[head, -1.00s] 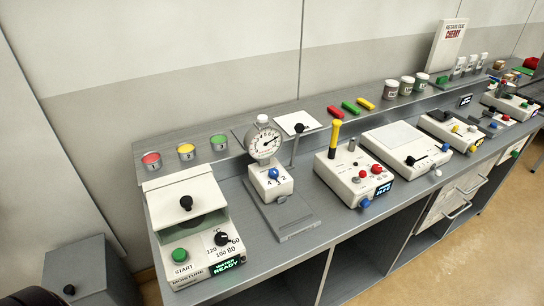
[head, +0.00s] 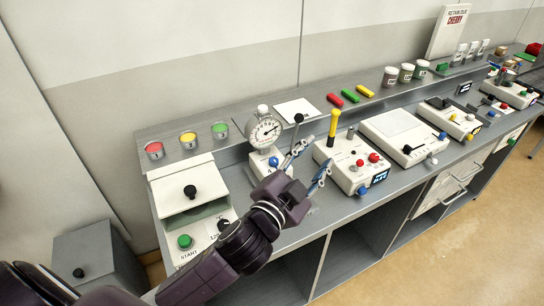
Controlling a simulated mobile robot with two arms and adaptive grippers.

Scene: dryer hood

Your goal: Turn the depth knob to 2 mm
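My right gripper is not in view.
A white box with a yellow-handled lever (head: 333,124) stands close right of my fingers. Red, yellow and green tins stand on the back shelf (head: 245,112).

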